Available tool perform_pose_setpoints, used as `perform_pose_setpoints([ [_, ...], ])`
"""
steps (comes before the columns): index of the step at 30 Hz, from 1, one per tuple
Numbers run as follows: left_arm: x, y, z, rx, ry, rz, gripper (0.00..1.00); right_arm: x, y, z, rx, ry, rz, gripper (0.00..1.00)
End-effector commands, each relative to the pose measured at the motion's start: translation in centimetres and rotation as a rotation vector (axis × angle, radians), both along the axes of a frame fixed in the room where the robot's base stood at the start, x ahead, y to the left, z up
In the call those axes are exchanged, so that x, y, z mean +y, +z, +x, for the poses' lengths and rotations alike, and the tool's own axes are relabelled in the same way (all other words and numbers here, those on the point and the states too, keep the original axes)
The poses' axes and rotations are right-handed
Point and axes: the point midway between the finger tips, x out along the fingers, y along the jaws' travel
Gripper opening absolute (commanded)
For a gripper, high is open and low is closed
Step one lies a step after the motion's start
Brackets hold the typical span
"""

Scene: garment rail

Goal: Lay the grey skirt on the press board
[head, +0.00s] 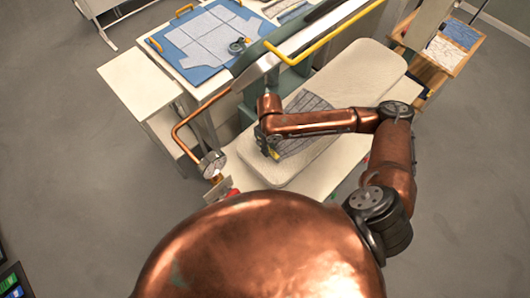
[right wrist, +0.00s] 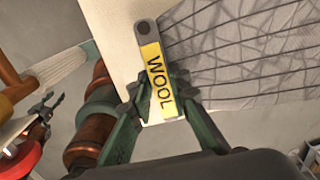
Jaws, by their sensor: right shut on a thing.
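The grey skirt (head: 306,103), with a grid of dark lines, lies on the pale press board (head: 352,75) in the head view. My right forearm crosses over it and hides its middle. In the right wrist view the skirt (right wrist: 245,45) fills the upper right. My right gripper (head: 270,148) is at the skirt's near left end, low over the board. Its green fingers (right wrist: 160,100) are shut on a yellow tag (right wrist: 153,75) marked WOOL, at the skirt's edge. Whether the skirt's near end touches the board is hard to tell.
The press's raised upper arm with a yellow handle (head: 312,45) stands behind the board. A gauge (head: 212,163) on a copper pipe is left of the board. A blue board (head: 160,40) with a pale garment is at the back left. A wooden shelf (head: 432,70) with folded cloth is at right.

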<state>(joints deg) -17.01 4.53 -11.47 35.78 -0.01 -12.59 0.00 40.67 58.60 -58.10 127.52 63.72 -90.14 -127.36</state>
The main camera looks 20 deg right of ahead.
Motion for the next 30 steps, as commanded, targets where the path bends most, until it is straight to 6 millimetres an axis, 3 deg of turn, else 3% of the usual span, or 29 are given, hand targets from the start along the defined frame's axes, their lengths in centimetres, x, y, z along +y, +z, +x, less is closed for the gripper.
perform_pose_setpoints([
  [9, 0.0, 0.2, -0.6, 0.008, 0.001, 0.001, 0.4, 1.3, -2.0, 1.1, -0.001, 0.002, 0.001, 0.0],
  [15, 0.1, 1.1, -0.7, 0.009, 0.001, 0.001, 0.4, 1.3, -4.7, 1.0, 0.001, 0.0, 0.001, 0.0],
  [21, 0.1, 1.0, -0.7, 0.009, 0.001, 0.001, 0.4, 1.2, -5.1, 1.1, -0.001, 0.001, -0.001, 0.0],
  [22, 0.1, 1.0, -0.7, 0.009, 0.001, 0.001, 0.4, 1.2, -5.1, 1.1, 0.0, 0.001, 0.0, 0.17],
  [30, 0.1, 1.0, -0.7, 0.009, 0.001, 0.001, 0.4, 1.2, -5.0, 1.1, -0.001, 0.001, 0.0, 0.34],
])
